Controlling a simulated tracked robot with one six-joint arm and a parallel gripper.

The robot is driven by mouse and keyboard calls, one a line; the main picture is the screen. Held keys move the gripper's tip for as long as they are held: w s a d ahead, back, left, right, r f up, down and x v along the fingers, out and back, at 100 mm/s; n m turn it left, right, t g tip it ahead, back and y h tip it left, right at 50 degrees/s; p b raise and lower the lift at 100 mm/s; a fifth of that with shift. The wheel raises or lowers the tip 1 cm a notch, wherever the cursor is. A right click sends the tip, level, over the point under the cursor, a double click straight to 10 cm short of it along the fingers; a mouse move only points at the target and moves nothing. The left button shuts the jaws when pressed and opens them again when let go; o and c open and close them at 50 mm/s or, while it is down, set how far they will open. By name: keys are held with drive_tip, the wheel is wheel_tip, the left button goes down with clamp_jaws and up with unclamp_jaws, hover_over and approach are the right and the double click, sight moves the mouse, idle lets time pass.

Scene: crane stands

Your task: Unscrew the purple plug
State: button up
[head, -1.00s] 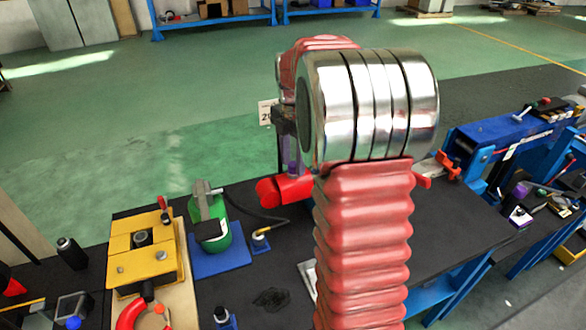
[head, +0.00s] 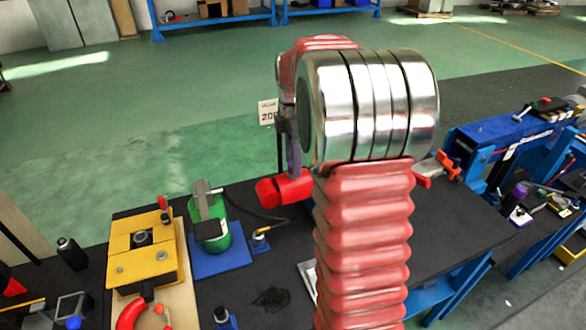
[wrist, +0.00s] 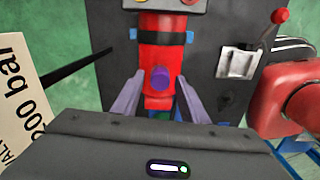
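The purple plug (wrist: 160,77) sits in the side of a red cylinder (wrist: 161,52) in the wrist view. The cylinder also shows in the head view (head: 284,188), partly behind my arm. My gripper (wrist: 161,80) is open. Its two purple-grey fingers lie to either side of the plug, with gaps visible between fingers and plug. In the head view one finger of my gripper (head: 293,155) points down at the red cylinder. I cannot make out the plug in the head view.
A "200 bar" sign (wrist: 20,95) stands close on the left in the wrist view. A red-handled lever (wrist: 275,30) is at right.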

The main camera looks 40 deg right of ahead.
drive_tip(key=shift+m, duration=0.7)
drive_tip(key=m, duration=0.3)
drive_tip(key=shift+m, duration=1.1)
drive_tip(key=shift+m, duration=2.6)
